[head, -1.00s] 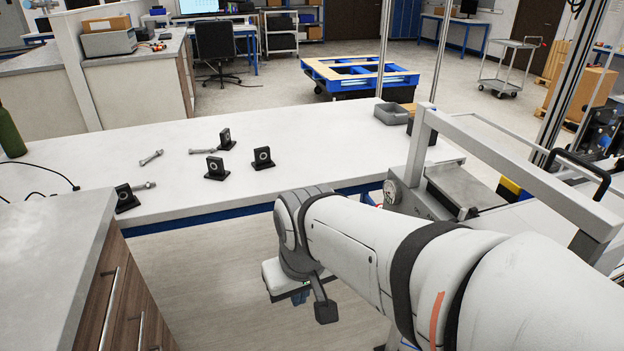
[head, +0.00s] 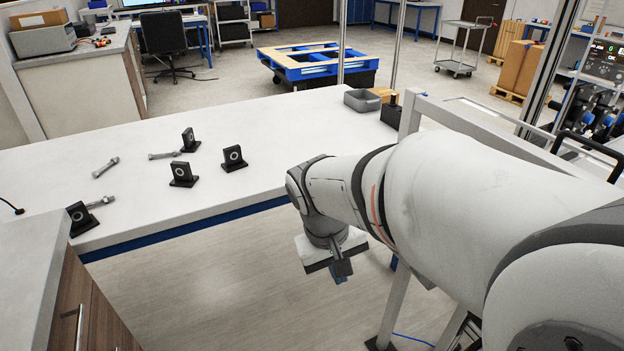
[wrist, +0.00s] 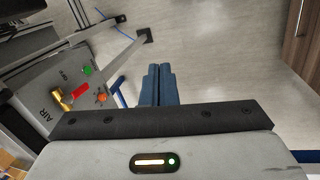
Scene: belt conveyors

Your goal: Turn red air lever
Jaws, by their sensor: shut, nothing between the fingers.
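The red air lever (wrist: 81,91) shows in the wrist view at the left, on a grey panel (wrist: 45,75) marked AIR. It sits beside a brass valve fitting (wrist: 62,98). My gripper (wrist: 158,70) has its two blue fingers shut together and empty, to the right of the lever and apart from it.
The panel also carries a green button (wrist: 88,70) and an orange-red knob (wrist: 101,98). A white table (head: 240,120) holds several black bearing blocks and bolts. A grey frame (head: 415,115) stands behind my arm. The floor (head: 200,280) before the table is clear.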

